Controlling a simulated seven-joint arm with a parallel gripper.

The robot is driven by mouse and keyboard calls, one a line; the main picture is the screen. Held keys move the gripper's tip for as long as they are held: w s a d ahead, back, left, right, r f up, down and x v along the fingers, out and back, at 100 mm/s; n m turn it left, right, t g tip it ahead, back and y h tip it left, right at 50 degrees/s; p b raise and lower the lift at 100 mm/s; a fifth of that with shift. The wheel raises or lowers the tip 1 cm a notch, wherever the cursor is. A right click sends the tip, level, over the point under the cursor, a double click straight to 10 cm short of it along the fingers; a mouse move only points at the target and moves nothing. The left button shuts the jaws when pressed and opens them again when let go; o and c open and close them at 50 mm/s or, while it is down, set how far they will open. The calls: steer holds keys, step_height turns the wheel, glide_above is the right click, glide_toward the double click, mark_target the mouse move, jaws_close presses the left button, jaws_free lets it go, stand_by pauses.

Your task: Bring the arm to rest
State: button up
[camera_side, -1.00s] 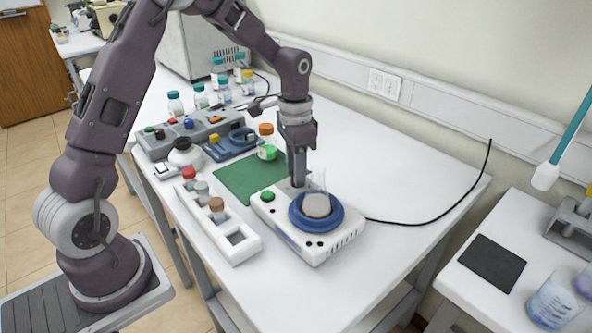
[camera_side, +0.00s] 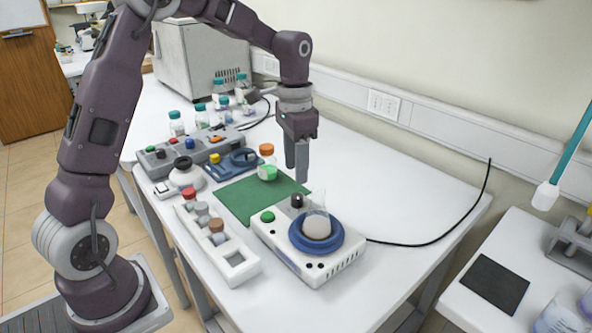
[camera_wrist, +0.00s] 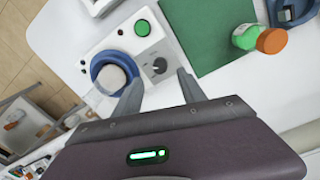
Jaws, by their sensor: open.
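My gripper (camera_side: 299,175) hangs upright with its fingers pointing down, behind the white stirring device (camera_side: 330,267) with a blue ring. In the wrist view my gripper (camera_wrist: 160,85) has its two fingers apart, with nothing between them but the view of the device and table. The flask also shows in the wrist view (camera_wrist: 112,78), left of the fingers. The gripper is apart from the flask and knob.
A white rack (camera_side: 237,258) with several vials is at the front left. The table's right side is clear except for a black cable (camera_side: 455,232).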

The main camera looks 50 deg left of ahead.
steer(key=s+d+r+n+t+y, duration=0.1)
steer(key=s+d+r+n+t, duration=0.3)
steer(key=s+r, duration=0.85)
steer(key=s+d+f+t, duration=0.1)
steer(key=s, duration=0.5)
steer(key=s+d+f, duration=0.2)
steer(key=s, duration=0.5)
steer(key=shift+s+t+h, duration=0.3)
steer(key=shift+t, duration=0.1)
steer(key=shift+r, duration=0.1)
